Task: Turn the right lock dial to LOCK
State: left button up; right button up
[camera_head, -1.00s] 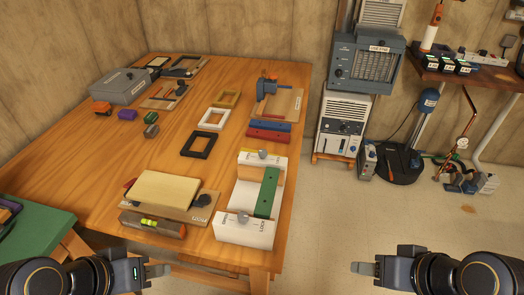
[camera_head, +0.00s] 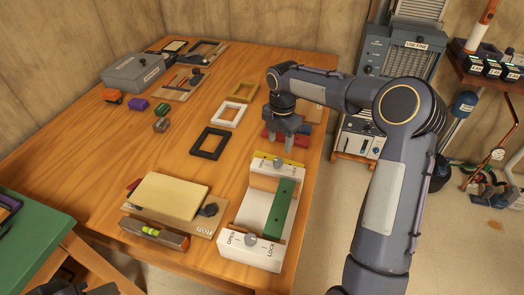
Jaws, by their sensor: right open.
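A white fixture (camera_head: 234,256) stands at the table's near right, with a green bar (camera_head: 280,207) along its right side. A grey dial (camera_head: 250,239) sits on its near wall between the printed words OPEN on the left and LOCK on the right. A second grey dial (camera_head: 278,163) sits on its far wall, by a yellow strip. Which mark either dial points to is too small to tell. My right gripper (camera_head: 286,143) points down, open and empty, beyond the fixture and apart from both dials. Only a dark part of my left arm shows at the bottom left edge.
A wooden board (camera_head: 173,196) with a dark knob (camera_head: 208,210) and a spirit level (camera_head: 155,234) lie left of the fixture. Black (camera_head: 210,143) and white (camera_head: 228,115) frames lie farther back. Red and blue blocks are partly hidden behind my right gripper.

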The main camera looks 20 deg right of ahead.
aim_at(279, 160)
notch_tip(279, 160, down, 8)
jog(key=shift+r, duration=0.1)
dwell(0.4)
jog(key=c, duration=1)
